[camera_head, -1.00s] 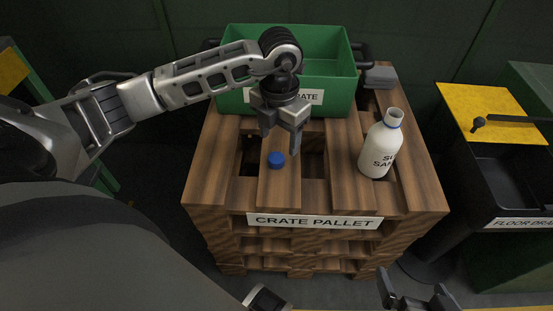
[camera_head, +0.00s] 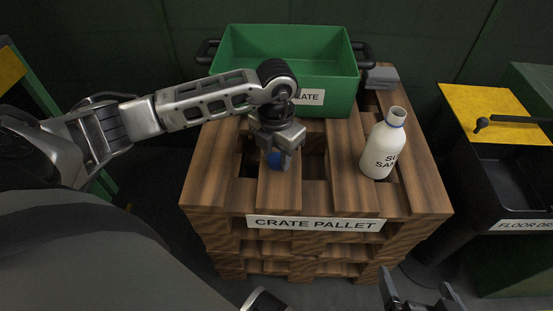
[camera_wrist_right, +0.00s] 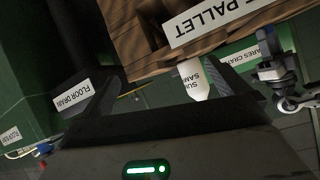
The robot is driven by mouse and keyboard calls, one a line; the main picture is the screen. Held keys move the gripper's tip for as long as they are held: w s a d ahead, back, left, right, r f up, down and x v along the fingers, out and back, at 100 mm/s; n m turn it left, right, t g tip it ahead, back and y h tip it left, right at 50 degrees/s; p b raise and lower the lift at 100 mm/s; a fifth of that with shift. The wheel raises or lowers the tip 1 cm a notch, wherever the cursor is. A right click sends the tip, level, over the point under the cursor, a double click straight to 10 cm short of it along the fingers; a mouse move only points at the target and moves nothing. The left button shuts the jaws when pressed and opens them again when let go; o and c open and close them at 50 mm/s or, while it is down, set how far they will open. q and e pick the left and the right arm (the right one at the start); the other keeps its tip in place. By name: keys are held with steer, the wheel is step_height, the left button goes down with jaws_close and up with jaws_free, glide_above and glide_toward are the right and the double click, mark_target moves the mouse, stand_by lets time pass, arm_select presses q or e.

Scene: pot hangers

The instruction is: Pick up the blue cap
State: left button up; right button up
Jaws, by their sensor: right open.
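The blue cap (camera_head: 274,160) lies on a plank on top of the wooden pallet, partly hidden by my left gripper. My left gripper (camera_head: 279,162) points down from above, with its fingers around the cap at plank level. I cannot tell whether the fingers press on it. My right gripper (camera_head: 421,303) is open and empty at the bottom right edge of the head view, well away from the cap. Its fingers also show in the right wrist view (camera_wrist_right: 165,92), apart with nothing held between them.
A white bottle without a cap (camera_head: 378,152) stands on the pallet (camera_head: 225,190), right of the left gripper. A green crate (camera_head: 335,97) sits at the back. Gaps lie between the planks. A black floor drain bin (camera_head: 500,185) stands at the right.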

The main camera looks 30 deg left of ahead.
mark_target(276, 158)
arm_select(q)
steer(key=shift+r, duration=0.15)
steer(key=shift+r, duration=0.2)
step_height(276, 158, up, 2)
steer(key=shift+r+p, duration=0.15)
steer(key=shift+p, duration=0.4)
steer(key=d+r+p, duration=0.1)
steer(key=d+r, duration=0.2)
steer(key=d, duration=0.1)
steer(key=s+d+r+p, duration=0.1)
steer(key=d+r, duration=0.2)
steer(key=d, duration=0.2)
steer(key=d+r, duration=0.4)
steer(key=d, duration=0.1)
steer(key=shift+s+p, duration=0.4)
arm_select(e)
steer(key=shift+s+d+g+h, duration=0.4)
steer(key=shift+d+g, duration=0.2)
steer(key=shift+d, duration=0.1)
